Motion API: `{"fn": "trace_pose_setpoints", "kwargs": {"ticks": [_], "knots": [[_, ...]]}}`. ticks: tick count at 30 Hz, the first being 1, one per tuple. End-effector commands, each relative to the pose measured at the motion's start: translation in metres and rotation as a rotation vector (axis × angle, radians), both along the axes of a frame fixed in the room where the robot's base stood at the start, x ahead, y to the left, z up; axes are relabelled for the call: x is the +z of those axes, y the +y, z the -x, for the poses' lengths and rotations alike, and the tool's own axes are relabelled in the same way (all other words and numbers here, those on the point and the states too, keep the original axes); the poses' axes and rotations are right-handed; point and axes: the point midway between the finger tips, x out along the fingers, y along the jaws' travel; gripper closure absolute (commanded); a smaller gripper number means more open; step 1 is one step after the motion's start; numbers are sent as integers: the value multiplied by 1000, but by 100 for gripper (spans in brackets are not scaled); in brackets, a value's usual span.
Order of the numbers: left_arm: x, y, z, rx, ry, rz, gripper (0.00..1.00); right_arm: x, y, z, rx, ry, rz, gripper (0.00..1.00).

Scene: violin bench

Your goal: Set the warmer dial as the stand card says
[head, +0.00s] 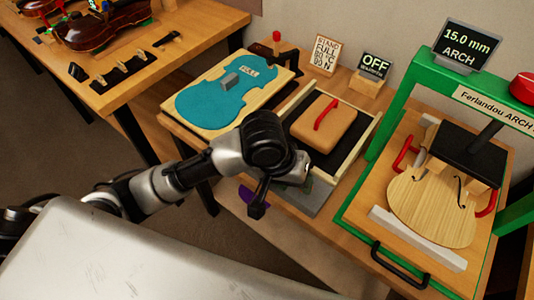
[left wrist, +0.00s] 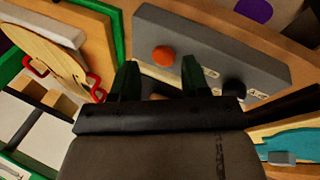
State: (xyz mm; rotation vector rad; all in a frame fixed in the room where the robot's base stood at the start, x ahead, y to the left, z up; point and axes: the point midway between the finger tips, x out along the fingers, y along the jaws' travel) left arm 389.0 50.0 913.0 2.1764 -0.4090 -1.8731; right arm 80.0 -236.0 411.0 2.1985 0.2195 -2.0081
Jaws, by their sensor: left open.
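The stand card (head: 325,54) stands at the back of the bench; its top lines read STAND and FULL, the rest is hard to read. A small display (head: 374,66) beside it reads OFF. The warmer (head: 348,157) has a black bed with a tan pad (head: 319,124) with a red handle. Its grey control box (left wrist: 205,32) shows a black dial (left wrist: 234,88) and an orange-red button (left wrist: 164,56) in the left wrist view. My left gripper (left wrist: 160,80) is open and empty over the box, its fingers left of the dial. In the head view my wrist hides most of the box.
A teal violin-shaped form (head: 222,92) on a board lies left of the warmer. A green press frame (head: 364,200) with a violin plate (head: 425,205) stands to the right. Its display (head: 466,46) reads 15.0 mm ARCH. A separate table (head: 135,85) with violins is at the upper left.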

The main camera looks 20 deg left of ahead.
Motion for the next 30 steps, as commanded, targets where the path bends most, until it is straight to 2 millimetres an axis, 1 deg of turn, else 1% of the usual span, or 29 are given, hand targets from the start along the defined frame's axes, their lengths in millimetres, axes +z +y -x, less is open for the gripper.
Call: {"fn": "trace_pose_setpoints", "kwargs": {"ticks": [1, 5, 9, 13, 17, 20, 23, 30], "knots": [[8, 6, -12, 37, 21, -41, 54, 0, 0, 0, 0, 0, 0, 100], [23, 24, -33, 192, 116, -139, 54, 0, 0, -1, 0, -1, 0, 100], [42, 52, -54, 399, 193, -237, 54, 0, 0, -1, 0, -1, 0, 100], [58, 73, -68, 559, 236, -290, 54, 0, 0, -1, 0, -1, 0, 100], [66, 82, -73, 640, 257, -311, 54, 0, 0, -1, 0, -1, 0, 100], [62, 85, -73, 658, 264, -317, 54, 0, 0, -1, 0, -1, 0, 100], [50, 84, -73, 656, 265, -316, 54, -1, 0, -1, 1, -1, 0, 100], [4, 84, -72, 654, 265, -316, 54, -2, 0, -1, 1, -2, 0, 100]]}}
